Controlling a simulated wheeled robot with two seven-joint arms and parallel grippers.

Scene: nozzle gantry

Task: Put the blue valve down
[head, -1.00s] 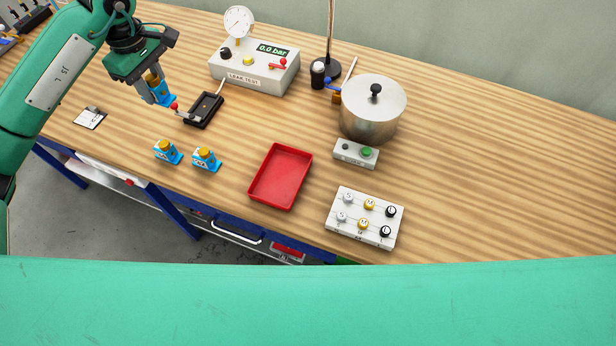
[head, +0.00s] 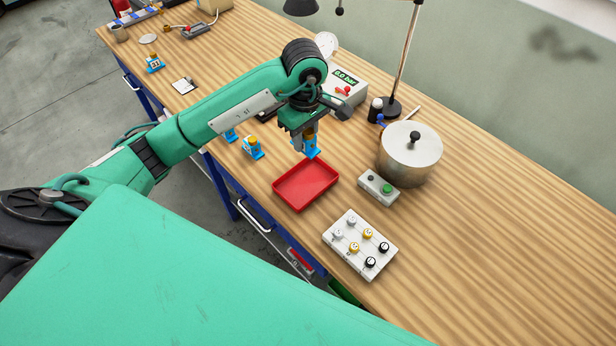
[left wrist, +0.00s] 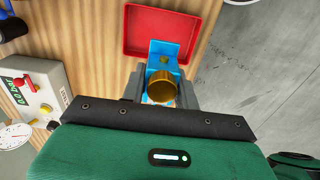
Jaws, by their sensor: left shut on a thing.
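My left gripper (head: 304,142) is shut on a blue valve (head: 313,147) with a brass-coloured top. It holds the valve at the back edge of the red tray (head: 279,190) in the head view; I cannot tell how high above the table. In the left wrist view the held valve (left wrist: 172,49) points its blue end towards the red tray (left wrist: 131,35), overlapping its near edge, with the brass cap (left wrist: 162,88) between the fingers. The visible tray floor is empty. Two other blue valves stand left of the tray, one clear (head: 253,149), one partly behind my arm (head: 230,135). My right gripper is not in view.
A metal pot (head: 409,158), a green-button box (head: 377,188) and a block with several knobs (head: 360,246) stand right of the tray. The gauge box (head: 347,92) and lamp stand (head: 392,104) are behind. Another blue valve (head: 155,65) stands far left. The table's right side is clear.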

